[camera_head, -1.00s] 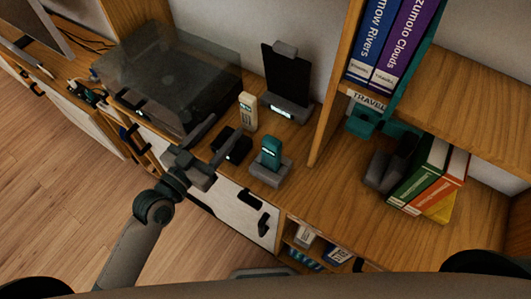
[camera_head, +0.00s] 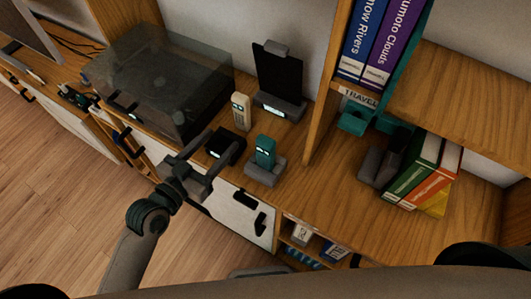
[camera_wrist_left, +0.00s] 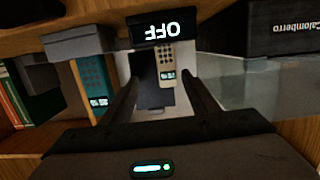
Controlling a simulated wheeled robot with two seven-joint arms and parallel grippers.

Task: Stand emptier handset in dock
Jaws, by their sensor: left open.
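A cream handset (camera_head: 240,110) stands upright behind a small black dock (camera_head: 226,143). In the left wrist view, the cream handset (camera_wrist_left: 167,66) and the black dock (camera_wrist_left: 140,28) appear upside down, and the dock's display reads OFF. A teal handset (camera_head: 265,152) stands in a grey dock (camera_head: 268,173); the teal handset (camera_wrist_left: 95,80) also shows in the left wrist view. The handsets' small lit screens are too small to read. My left gripper (camera_head: 218,150) is open and empty, just in front of the black dock. My right gripper is out of view.
A record player with a smoky lid (camera_head: 160,80) stands to the left, close to the cream handset. A black panel on a grey stand (camera_head: 278,75) is behind. A shelf divider (camera_head: 325,90) and books (camera_head: 415,170) are at the right. Bare wood (camera_head: 320,185) lies right of the grey dock.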

